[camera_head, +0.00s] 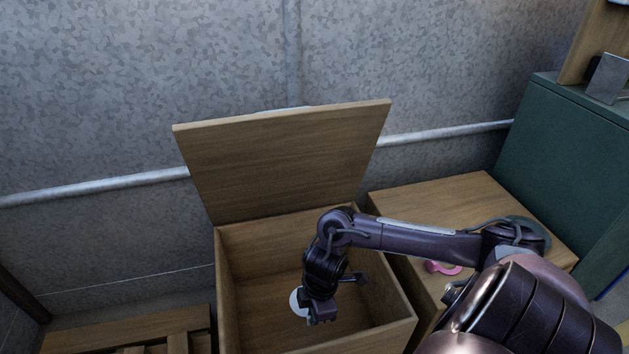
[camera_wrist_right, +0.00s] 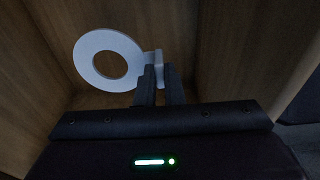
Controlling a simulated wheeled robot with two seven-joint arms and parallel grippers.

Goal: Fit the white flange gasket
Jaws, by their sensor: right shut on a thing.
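The white flange gasket (camera_head: 296,303) is a flat ring with a small tab, partly hidden behind my right gripper (camera_head: 320,320) in the head view. In the right wrist view the gasket (camera_wrist_right: 82,58) shows its full ring and round hole. My right gripper (camera_wrist_right: 158,82) is shut on the gasket's tab there. It holds the gasket inside an open wooden box (camera_head: 226,290). I cannot tell whether the gasket touches the box floor. My left gripper is not in view. No flange or valve shows clearly.
The box's wooden lid (camera_head: 285,160) stands open at the back. A wooden surface (camera_head: 440,200) lies to the right with a pink ring-like thing (camera_head: 443,268) on it, beside my arm. A dark green cabinet (camera_head: 560,160) stands at the far right. A pipe (camera_head: 100,188) runs along the wall.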

